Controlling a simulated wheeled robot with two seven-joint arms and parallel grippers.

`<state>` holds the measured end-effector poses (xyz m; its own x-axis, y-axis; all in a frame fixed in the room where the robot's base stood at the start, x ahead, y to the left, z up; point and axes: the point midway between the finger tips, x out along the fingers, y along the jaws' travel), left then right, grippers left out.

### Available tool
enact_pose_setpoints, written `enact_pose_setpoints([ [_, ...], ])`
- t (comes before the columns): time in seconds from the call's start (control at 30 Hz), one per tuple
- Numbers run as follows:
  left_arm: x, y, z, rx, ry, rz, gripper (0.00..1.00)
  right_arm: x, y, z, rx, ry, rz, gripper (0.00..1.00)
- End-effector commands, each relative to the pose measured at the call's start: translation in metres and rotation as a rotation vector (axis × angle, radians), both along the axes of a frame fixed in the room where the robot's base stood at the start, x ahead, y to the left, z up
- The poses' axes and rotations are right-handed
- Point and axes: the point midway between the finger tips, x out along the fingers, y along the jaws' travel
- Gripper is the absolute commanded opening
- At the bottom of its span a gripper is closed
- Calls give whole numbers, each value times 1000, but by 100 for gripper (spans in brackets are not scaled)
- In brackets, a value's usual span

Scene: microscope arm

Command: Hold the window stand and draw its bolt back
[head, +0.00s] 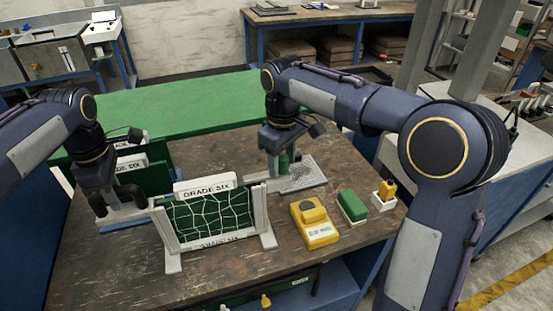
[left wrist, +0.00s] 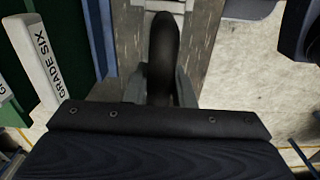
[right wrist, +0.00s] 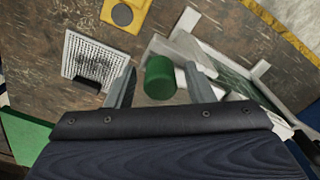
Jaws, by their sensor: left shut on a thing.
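The window stand (head: 212,219) is a white upright frame with a dark green panel crossed by white lines and a "GRADE SIX" plate on top. It stands at the front left of the table. My left gripper (head: 115,208) is shut on a black rounded handle at the stand's left side, and the handle (left wrist: 162,55) shows between the fingers in the left wrist view. My right gripper (right wrist: 160,88) is open, a finger on either side of a green cylindrical knob (right wrist: 160,75), with gaps visible. The knob looks like the bolt's; its link to the stand is hidden.
A grey grid plate (head: 309,172) lies behind the stand's right end. A yellow device (head: 314,223), a green block (head: 351,205) and a white holder (head: 383,203) with a yellow item stand to the right. Dark green panels stand behind my left gripper. The table's front middle is clear.

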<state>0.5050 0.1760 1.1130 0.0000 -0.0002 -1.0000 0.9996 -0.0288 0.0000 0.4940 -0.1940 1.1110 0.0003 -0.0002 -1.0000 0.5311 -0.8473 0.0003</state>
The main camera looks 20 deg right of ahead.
Motion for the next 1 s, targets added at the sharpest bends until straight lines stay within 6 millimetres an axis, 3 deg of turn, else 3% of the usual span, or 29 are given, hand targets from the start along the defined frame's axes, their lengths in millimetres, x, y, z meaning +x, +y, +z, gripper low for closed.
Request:
enact_pose_setpoints([
  [0.03, 0, 0, 0, -1, 0, -1, 0, 0, 0, 0, 0, 0, 0, 41],
  [0.37, 0, 0, 0, 0, 1, -1, 0, 0, 0, 0, 0, 0, 0, 0],
  [0.53, 0, 0, 0, 0, 1, -1, 0, 0, -2, 0, 0, 0, -1, 0],
  [0.8, 0, 0, 0, 1, 1, 0, 0, -1, -48, 1, -1, -1, -6, 0],
  [1.0, 0, 1, 0, 2, 1, 2, 0, -1, -56, 1, -2, 0, -2, 0],
])
